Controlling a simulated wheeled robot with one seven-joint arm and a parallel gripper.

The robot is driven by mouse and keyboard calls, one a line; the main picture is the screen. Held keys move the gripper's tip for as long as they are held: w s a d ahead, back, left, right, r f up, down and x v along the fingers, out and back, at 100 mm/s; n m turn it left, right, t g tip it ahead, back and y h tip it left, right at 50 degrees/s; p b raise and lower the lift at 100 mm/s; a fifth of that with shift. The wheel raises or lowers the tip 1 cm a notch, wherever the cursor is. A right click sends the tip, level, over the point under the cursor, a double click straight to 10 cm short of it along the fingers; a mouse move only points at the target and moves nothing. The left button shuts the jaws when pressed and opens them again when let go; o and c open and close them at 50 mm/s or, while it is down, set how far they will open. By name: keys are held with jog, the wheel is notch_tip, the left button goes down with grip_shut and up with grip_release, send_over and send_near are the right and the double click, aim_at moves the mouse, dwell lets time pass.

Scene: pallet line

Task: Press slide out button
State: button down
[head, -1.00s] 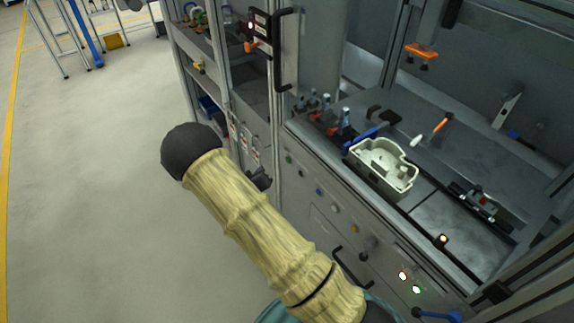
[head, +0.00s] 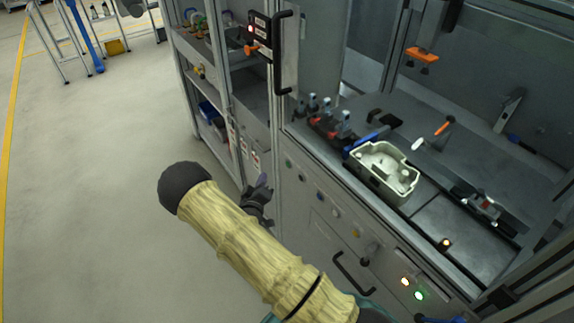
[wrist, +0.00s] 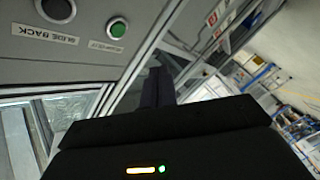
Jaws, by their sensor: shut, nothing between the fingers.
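A green round button (wrist: 118,28) sits on the grey cabinet front in the wrist view. A small label (wrist: 107,45) beside it is upside down and too blurred to read surely. A dark round button (wrist: 58,10) stands to its left, by a label reading "SLIDE BACK" (wrist: 42,33). In the head view the green button (head: 288,162) is at the left end of the button row. My gripper (head: 263,181) is shut and empty, left of and a little below that button. In the wrist view its fingers (wrist: 155,78) are right of the button, apart from it.
More buttons run along the cabinet front, including a blue one (head: 319,194) and a yellow one (head: 354,231). A black door handle (head: 282,55) stands above. A pale casting (head: 382,165) lies on the bench. Open floor (head: 90,180) is at left.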

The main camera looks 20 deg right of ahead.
jog(key=w+d, duration=0.2)
jog(key=d, duration=0.4)
jog(key=shift+d, duration=0.15)
jog(key=shift+d, duration=0.1)
dwell(1.8)
jog(key=shift+w+d, duration=0.15)
jog(key=shift+d, duration=0.15)
jog(key=shift+w+d, duration=0.15)
jog(key=shift+d, duration=0.3)
dwell(0.8)
jog(key=shift+a, duration=0.1)
jog(key=shift+s+a+b, duration=0.3)
jog(key=shift+a+b, duration=0.05)
jog(key=shift+a, duration=0.35)
jog(key=a, duration=0.1)
jog(key=s+a, duration=0.1)
jog(key=a, duration=0.2)
jog(key=shift+s+a, duration=0.3)
jog(key=shift+a, duration=0.1)
